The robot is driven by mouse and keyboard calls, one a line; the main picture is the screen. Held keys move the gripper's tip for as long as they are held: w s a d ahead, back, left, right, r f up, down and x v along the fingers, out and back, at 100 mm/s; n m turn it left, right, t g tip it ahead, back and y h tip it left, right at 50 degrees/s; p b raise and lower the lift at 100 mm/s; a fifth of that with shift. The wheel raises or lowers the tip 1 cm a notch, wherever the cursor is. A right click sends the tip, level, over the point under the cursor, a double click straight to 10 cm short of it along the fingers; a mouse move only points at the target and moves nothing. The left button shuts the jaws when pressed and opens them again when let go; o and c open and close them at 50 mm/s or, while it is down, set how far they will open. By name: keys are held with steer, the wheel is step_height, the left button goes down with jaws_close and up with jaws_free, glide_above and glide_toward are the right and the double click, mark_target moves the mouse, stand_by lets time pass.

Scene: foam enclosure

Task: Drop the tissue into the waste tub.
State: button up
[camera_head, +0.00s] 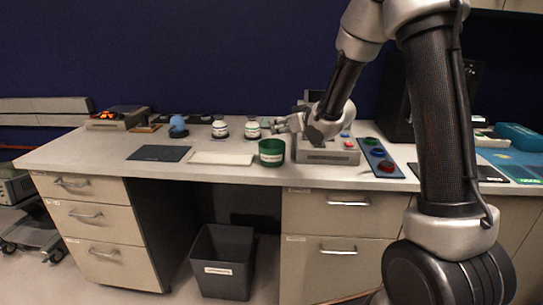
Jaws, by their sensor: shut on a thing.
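A green tub (271,154) with a pale label stands near the desk's front edge, left of the grey machine. I take it as the waste tub, but its label is too small to read. My gripper (278,126) reaches in from the right and points left, just above and behind the green tub's rim in the picture. It is shut on a small pale thing at its tips. This looks like the tissue, but its outline is hard to tell from the fingers. The inside of the tub is mostly hidden.
Two white-capped bottles (220,128) (253,131) stand left of my gripper. A white tray (221,158) and dark mat (159,153) lie further left. A grey machine (327,154) and a button panel (381,158) stand right. A grey bin (222,262) is under the desk.

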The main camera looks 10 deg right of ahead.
steer(key=shift+f, duration=0.65)
steer(key=o, duration=1.1)
steer(key=shift+c, duration=0.2)
steer(key=v, duration=1.2)
